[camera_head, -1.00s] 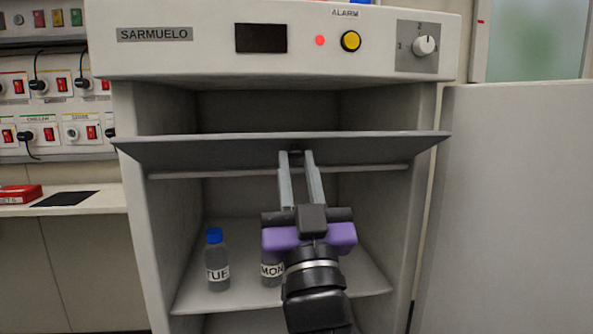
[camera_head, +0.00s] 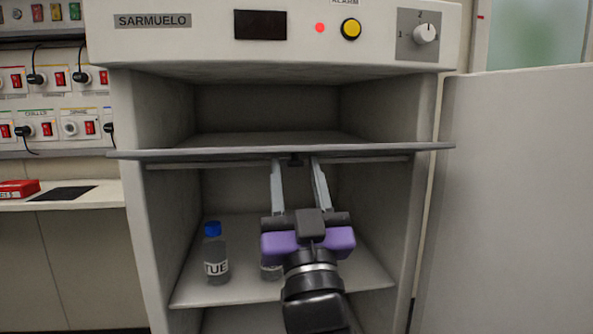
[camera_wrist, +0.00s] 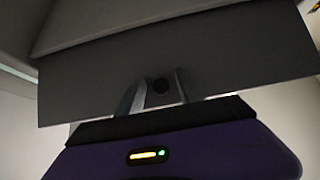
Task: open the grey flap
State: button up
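The grey flap (camera_head: 380,149) lies nearly level across the open cabinet in the head view, its front edge toward me. A small dark knob (camera_head: 295,161) is at the middle of its front edge. My gripper (camera_head: 295,163) is just below this edge, with its fingers spread apart on either side of the knob. In the wrist view the flap (camera_wrist: 230,60) fills the upper middle, and the fingers of my gripper (camera_wrist: 160,83) flank the dark round knob (camera_wrist: 161,86). I cannot tell whether a finger touches the flap.
Below the flap, a blue-capped bottle labelled TUE (camera_head: 216,255) stands on a shelf (camera_head: 345,262); another bottle (camera_head: 270,272) is partly behind my arm. The open cabinet door (camera_head: 520,190) is at the right. A panel with display and dial (camera_head: 425,34) is above.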

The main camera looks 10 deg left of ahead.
jog(key=shift+s+r, duration=0.1)
jog(key=shift+r, duration=0.1)
jog(key=v, duration=0.8)
